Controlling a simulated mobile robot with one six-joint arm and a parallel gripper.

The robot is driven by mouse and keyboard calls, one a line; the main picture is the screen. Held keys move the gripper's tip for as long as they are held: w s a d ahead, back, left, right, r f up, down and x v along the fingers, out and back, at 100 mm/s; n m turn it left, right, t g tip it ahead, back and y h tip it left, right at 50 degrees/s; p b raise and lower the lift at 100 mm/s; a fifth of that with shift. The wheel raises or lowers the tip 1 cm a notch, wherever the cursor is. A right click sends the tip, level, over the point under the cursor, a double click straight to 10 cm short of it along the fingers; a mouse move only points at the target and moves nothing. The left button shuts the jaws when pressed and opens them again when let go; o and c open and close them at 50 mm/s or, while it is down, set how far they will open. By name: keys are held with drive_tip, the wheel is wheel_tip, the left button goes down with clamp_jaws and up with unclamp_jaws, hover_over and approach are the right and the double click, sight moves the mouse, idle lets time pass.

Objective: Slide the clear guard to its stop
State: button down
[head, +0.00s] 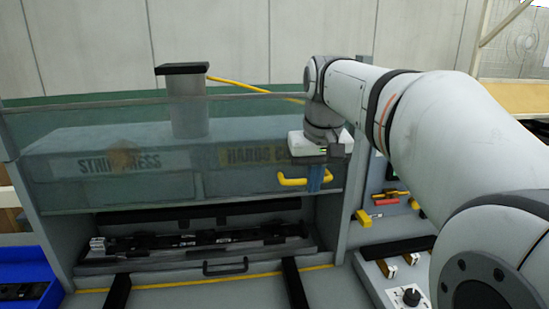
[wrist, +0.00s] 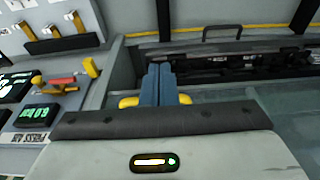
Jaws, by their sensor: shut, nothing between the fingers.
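The clear guard (head: 90,200) is a see-through panel across the upper front of the strip press, in the head view. Its lower edge is above the open die bay. A yellow handle (head: 292,181) is at the guard's lower right; both its ends show in the wrist view (wrist: 128,102). My gripper (head: 319,186) has blue fingers, shut together with nothing between them. They are at the handle and hide its middle. In the wrist view the fingers (wrist: 163,72) cross the handle; I cannot tell whether they touch it.
Below the guard is a black die (head: 200,240) on a drawer with a dark handle (head: 226,267). A blue bin (head: 25,285) stands at the left. A control panel with a knob (head: 410,296) and clips is at the right. Two dark rails run forward from the press.

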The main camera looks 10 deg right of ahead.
drive_tip(key=w+d+r+p, duration=0.2)
drive_tip(key=w+r, duration=0.5)
drive_tip(key=r, duration=0.4)
drive_tip(key=x, duration=1.3)
drive_tip(key=shift+a+f, duration=0.1)
drive_tip(key=shift+f, duration=0.3)
drive_tip(key=s+b+x, duration=0.2)
drive_tip(key=b+x, duration=0.4)
drive_tip(key=x, duration=0.4)
drive_tip(key=s+f+b+x, duration=0.1)
drive_tip(key=s+b+x, duration=0.1)
drive_tip(key=b+x, duration=0.4)
drive_tip(key=x, duration=0.4)
drive_tip(key=shift+s+f, duration=0.15)
drive_tip(key=shift+s, duration=0.05)
